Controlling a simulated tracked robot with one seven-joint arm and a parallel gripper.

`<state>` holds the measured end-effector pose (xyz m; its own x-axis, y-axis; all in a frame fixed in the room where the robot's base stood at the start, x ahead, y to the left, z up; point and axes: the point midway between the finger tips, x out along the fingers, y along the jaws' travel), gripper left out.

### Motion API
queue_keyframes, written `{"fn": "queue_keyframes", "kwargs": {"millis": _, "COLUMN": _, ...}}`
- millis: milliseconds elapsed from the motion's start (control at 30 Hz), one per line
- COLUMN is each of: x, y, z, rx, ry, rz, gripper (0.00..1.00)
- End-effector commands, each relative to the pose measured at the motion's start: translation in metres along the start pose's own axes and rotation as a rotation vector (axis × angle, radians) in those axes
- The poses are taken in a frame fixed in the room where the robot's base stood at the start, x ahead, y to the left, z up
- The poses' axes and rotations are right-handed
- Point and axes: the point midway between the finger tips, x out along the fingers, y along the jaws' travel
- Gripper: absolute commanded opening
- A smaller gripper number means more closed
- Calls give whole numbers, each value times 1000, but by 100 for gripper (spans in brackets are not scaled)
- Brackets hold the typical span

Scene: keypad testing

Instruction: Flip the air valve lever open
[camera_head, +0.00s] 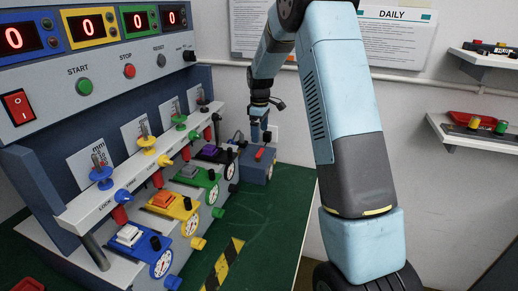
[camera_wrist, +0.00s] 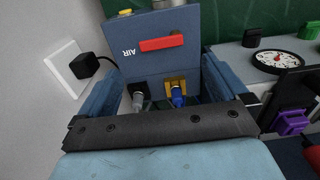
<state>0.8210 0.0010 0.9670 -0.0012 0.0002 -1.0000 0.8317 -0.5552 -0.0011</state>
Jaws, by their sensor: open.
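The air valve box (camera_wrist: 150,66) is blue-grey and marked AIR. Its red lever (camera_wrist: 161,43) lies nearly crosswise on the top face in the wrist view. In the head view the box (camera_head: 249,172) sits at the far end of the green bench, with the red lever (camera_head: 259,154) on top. My gripper (camera_wrist: 160,88) is open and empty, with its blue fingers spread wide in the wrist view. The lever appears beyond the fingertips, between their lines, and I see no contact. In the head view my gripper (camera_head: 259,130) hangs just above the box.
A black plug (camera_wrist: 84,65) with a cable sits in a wall outlet at the left. A grey connector (camera_wrist: 138,103) and a blue connector (camera_wrist: 178,95) are at the box's near side. The keypad test rig (camera_head: 90,52) with coloured modules stands left of the box.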

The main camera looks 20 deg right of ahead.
Motion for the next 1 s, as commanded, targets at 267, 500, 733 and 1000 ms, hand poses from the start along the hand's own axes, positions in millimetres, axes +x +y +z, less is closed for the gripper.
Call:
{"fn": "queue_keyframes", "kwargs": {"millis": 267, "x": 49, "y": 0, "z": 0, "rx": 0, "ry": -2, "rz": -2, "gripper": 100}}
{"fn": "queue_keyframes", "kwargs": {"millis": 500, "x": 75, "y": 0, "z": 0, "rx": 0, "ry": 0, "rz": 0, "gripper": 100}}
{"fn": "queue_keyframes", "kwargs": {"millis": 733, "x": 82, "y": 0, "z": 1, "rx": 1, "ry": 0, "rz": 0, "gripper": 100}}
{"fn": "queue_keyframes", "kwargs": {"millis": 1000, "x": 82, "y": 0, "z": 1, "rx": 1, "ry": 0, "rz": 0, "gripper": 92}}
